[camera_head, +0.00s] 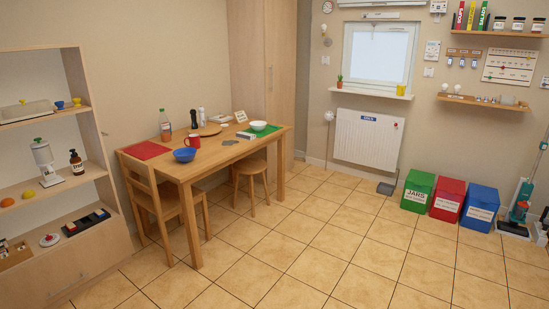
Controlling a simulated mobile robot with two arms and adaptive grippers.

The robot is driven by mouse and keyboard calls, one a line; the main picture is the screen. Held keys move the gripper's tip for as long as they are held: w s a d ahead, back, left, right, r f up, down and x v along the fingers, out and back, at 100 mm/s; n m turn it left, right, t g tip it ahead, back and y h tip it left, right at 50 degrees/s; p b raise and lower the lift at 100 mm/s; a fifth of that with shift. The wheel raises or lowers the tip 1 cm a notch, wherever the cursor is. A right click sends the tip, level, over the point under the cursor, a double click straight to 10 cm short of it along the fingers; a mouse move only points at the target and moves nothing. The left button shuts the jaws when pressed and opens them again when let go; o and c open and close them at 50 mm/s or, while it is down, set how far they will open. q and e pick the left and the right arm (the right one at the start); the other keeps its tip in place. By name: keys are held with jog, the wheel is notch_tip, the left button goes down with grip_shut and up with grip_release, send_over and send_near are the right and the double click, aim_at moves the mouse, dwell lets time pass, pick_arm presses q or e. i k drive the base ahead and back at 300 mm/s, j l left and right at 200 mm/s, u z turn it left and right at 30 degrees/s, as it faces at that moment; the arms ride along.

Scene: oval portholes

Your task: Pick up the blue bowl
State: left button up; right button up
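The blue bowl (184,155) sits upright on the wooden table (222,151), near its front left part. A red mug (193,141) stands just behind it, and a red placemat (146,150) lies to its left. Nothing covers the bowl. Neither of my grippers shows in the head view, so their state is hidden.
A wooden chair (160,200) stands at the table's left end and a stool (252,170) at its front. A shelf unit (70,200) is at the left. Green, red (447,199) and blue bins stand at the right. The tiled floor (300,250) in front is clear.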

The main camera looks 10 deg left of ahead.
aim_at(184, 154)
jog(key=i+j+u, duration=0.2)
jog(key=i+u, duration=0.25)
jog(key=i+j+u, duration=0.1)
jog(key=i+u, duration=0.2)
jog(key=u, duration=0.2)
jog(key=i+l+u, duration=0.1)
jog(key=i+u, duration=0.35)
jog(key=k, duration=0.05)
